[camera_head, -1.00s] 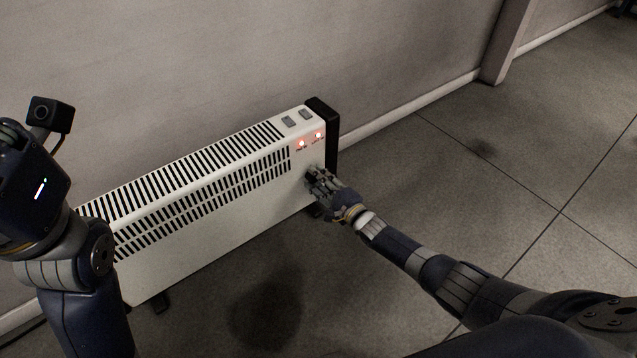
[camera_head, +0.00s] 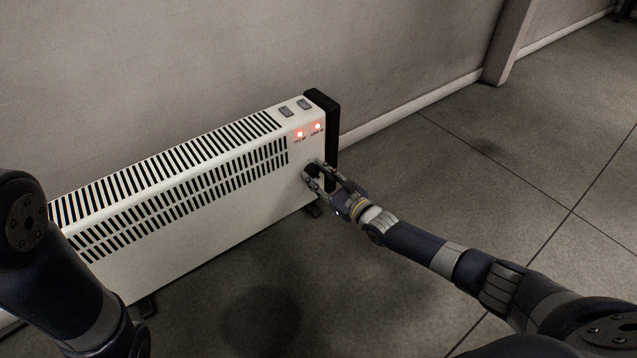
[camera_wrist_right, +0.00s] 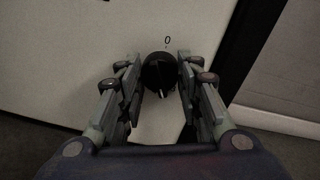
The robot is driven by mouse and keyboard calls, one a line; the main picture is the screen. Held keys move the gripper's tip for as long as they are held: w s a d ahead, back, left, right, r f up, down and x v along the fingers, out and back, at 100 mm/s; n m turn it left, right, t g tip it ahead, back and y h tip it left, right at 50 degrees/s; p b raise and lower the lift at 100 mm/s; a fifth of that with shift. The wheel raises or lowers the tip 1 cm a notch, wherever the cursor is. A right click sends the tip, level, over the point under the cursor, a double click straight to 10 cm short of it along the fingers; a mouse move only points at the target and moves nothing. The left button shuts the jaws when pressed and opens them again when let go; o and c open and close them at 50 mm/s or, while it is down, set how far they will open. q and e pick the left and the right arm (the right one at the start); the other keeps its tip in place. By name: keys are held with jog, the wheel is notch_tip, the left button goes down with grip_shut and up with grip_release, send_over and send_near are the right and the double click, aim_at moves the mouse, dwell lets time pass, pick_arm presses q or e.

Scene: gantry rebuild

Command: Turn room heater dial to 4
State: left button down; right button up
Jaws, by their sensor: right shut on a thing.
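The white room heater (camera_head: 215,215) stands along the wall. Its dark round dial (camera_wrist_right: 158,74) is on the front face near the right end, with a printed 0 above it in the right wrist view. A pale mark shows on the dial's lower edge; no other numbers are readable. My right gripper (camera_head: 316,174) is at the dial, one finger on each side, and is shut on it; it also shows in the right wrist view (camera_wrist_right: 159,66). The fingers partly hide the dial in the head view. My left gripper is out of view; only its arm shows at left.
Two red lights (camera_head: 309,130) glow above the dial, and two grey switches (camera_head: 295,108) sit on the heater's top. A black end cap (camera_head: 325,115) is just right of the dial. The wall (camera_head: 200,60) is close behind. The floor (camera_head: 450,180) to the right is clear.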

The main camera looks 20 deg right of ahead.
jog(key=m+b, duration=0.1)
jog(key=b, duration=0.1)
jog(key=m+b, duration=0.3)
jog(key=b, duration=0.1)
jog(key=shift+d+f+y+b, duration=0.1)
jog(key=shift+f+y+b, duration=0.2)
jog(key=shift+r+m+b, duration=0.2)
jog(key=shift+m+b, duration=0.6)
jog(key=o, duration=1.1)
jog(key=shift+c, duration=0.2)
